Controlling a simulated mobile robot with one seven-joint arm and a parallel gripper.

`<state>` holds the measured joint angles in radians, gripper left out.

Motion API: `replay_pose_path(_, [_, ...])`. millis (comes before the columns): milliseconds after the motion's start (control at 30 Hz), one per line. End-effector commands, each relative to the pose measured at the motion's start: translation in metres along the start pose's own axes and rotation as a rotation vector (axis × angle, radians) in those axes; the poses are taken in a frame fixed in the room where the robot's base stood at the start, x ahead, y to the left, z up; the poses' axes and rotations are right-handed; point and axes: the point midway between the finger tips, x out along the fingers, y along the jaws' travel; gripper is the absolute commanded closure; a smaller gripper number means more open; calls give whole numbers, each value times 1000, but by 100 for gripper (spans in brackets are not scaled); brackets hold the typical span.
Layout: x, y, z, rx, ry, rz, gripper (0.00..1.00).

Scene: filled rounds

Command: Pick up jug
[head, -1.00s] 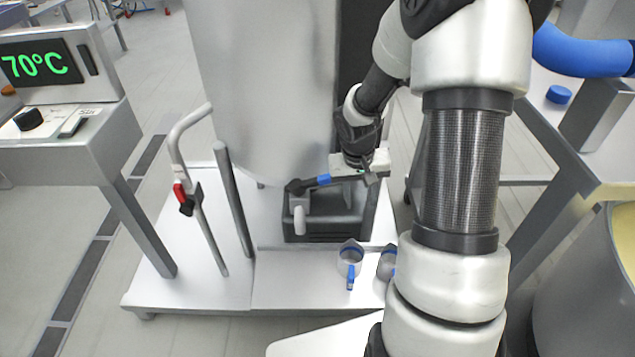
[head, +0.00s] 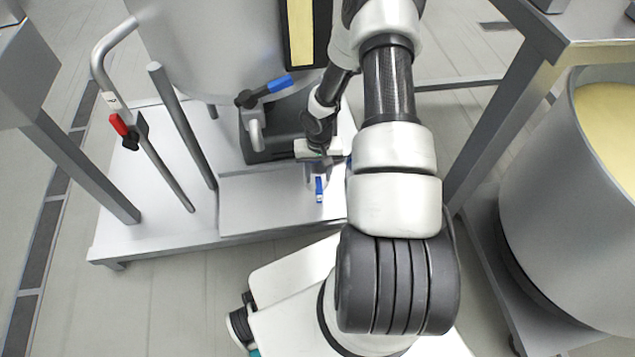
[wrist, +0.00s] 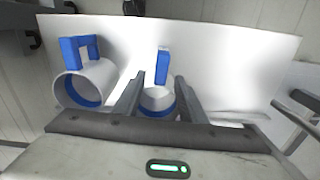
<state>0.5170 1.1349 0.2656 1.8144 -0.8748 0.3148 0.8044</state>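One jug with a blue handle (head: 319,189) stands on the low white platform in the head view, its body mostly covered by my gripper. In the wrist view this jug (wrist: 157,99) shows between my two fingers, handle pointing up the picture. A second grey jug with a blue handle and blue inner rim (wrist: 92,84) stands to its left there; in the head view my arm hides it. My gripper (wrist: 160,78) is open, with one finger on each side of the first jug. Gaps show beside the handle; I cannot tell whether the fingers touch the body.
The white platform (head: 265,205) carries a large steel vessel (head: 205,45), a valve with a blue lever (head: 265,90) and a bent pipe with a red handle (head: 118,124). A vat of yellow stuff (head: 560,200) stands at the right. Bare platform lies left of the jug.

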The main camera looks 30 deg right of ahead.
Motion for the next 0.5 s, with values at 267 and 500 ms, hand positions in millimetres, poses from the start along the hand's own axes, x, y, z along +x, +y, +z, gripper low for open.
replay_pose_path(267, [24,0,0,0,-1,0,62])
replay_pose_path(500, [61,0,0,0,-1,0,62])
